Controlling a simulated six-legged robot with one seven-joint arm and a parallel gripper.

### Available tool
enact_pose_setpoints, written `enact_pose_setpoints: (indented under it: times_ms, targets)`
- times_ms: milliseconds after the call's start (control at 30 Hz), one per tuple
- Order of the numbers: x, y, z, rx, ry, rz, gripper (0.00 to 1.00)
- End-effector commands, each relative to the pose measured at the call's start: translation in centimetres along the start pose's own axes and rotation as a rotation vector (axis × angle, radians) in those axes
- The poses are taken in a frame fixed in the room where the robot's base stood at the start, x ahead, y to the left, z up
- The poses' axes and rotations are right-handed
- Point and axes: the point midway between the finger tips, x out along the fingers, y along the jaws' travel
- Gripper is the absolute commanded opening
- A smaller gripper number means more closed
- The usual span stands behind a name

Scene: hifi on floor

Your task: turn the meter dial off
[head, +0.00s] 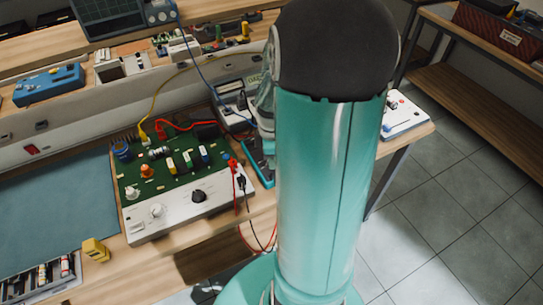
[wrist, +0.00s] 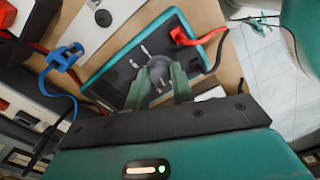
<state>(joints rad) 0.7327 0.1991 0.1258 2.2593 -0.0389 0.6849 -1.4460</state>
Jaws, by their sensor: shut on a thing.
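The meter (wrist: 118,72) is a flat device with a teal rim and a dark face, seen tilted in the wrist view. Its round dark dial (wrist: 158,68) sits between the two grey-green fingers of my gripper (wrist: 160,80), which is shut on it. Pale marks show on the face by the dial, but the setting is too blurred to read. A red plug is at the meter's upper right. In the head view only part of the teal meter (head: 262,168) shows beside the circuit board; my arm hides the dial and the fingers there.
A green circuit board with a white control panel (head: 190,203) stands left of the meter. Red, black, blue and yellow leads run around it. A blue mat (head: 50,205) covers the bench at left. A white box (head: 403,115) stands at right, with tiled floor beyond.

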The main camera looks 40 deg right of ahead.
Motion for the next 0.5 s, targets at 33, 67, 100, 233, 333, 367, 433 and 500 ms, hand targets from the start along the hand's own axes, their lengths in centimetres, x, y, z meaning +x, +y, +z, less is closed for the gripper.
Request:
enact_pose_setpoints:
  times_ms: [33, 67, 100, 233, 333, 367, 433, 500]
  targets:
    - [0.07, -0.08, 0.11, -0.032, -0.001, -0.003, 0.01]
    - [0.08, -0.08, 0.11, -0.053, -0.001, -0.003, 0.01]
    - [0.08, -0.08, 0.11, -0.079, -0.001, -0.003, 0.01]
    - [0.08, -0.07, 0.12, -0.149, -0.001, -0.003, 0.01]
    - [0.08, -0.07, 0.13, -0.187, -0.001, -0.003, 0.01]
    - [0.08, -0.07, 0.13, -0.197, -0.001, -0.003, 0.01]
    - [0.08, -0.06, 0.13, -0.213, -0.001, -0.003, 0.01]
    - [0.09, -0.06, 0.14, -0.226, -0.001, -0.003, 0.01]
